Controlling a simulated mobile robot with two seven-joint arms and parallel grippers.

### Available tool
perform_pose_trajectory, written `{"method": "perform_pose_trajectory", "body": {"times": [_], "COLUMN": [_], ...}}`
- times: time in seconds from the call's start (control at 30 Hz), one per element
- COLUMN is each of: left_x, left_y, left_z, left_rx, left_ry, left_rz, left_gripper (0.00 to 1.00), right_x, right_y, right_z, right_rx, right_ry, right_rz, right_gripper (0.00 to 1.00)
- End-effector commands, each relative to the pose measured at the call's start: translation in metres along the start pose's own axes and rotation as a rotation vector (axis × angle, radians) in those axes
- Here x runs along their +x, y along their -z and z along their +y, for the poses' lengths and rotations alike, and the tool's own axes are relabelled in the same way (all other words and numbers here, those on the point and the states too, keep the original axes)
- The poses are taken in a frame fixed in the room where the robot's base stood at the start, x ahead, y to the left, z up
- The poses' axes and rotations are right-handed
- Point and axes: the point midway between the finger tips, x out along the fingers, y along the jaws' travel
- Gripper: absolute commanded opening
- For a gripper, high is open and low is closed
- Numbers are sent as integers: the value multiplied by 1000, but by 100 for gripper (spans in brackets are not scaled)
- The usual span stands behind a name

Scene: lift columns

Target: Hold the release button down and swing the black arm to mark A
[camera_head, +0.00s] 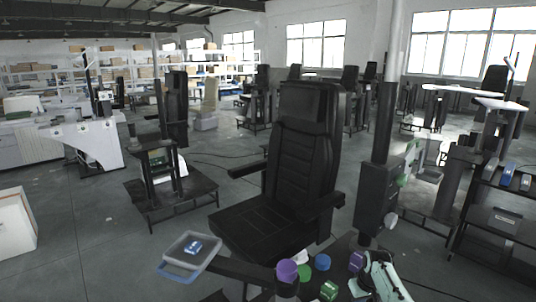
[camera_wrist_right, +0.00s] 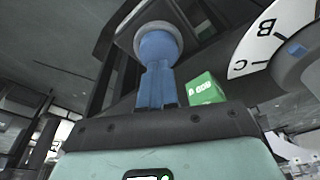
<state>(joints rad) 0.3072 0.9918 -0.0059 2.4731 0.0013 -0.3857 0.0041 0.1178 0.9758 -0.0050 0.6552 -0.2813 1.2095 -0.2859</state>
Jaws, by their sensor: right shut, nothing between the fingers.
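The right gripper's mint body (camera_head: 384,277) shows at the head view's bottom. My left gripper is not in view.
A black seat (camera_head: 300,150) stands behind the black arm. A green cap (camera_head: 304,273), a blue cap (camera_head: 322,262), a green block (camera_head: 329,291) and a purple block (camera_head: 356,261) are close to my right gripper. A dark shelf (camera_head: 490,215) stands at right.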

Motion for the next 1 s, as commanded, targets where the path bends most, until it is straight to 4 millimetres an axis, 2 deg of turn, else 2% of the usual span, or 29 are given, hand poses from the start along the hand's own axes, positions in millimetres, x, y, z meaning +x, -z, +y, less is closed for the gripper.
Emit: {"method": "perform_pose_trajectory", "body": {"times": [0.47,1.0], "left_x": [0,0], "left_y": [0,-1], "left_z": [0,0], "left_rx": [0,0], "left_ry": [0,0], "left_rz": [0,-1], "left_gripper": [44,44], "right_x": [0,11], "right_y": [0,-2], "right_z": [0,0], "right_rx": [0,0], "right_ry": [0,0], "right_rz": [0,0], "right_gripper": [0,0]}}
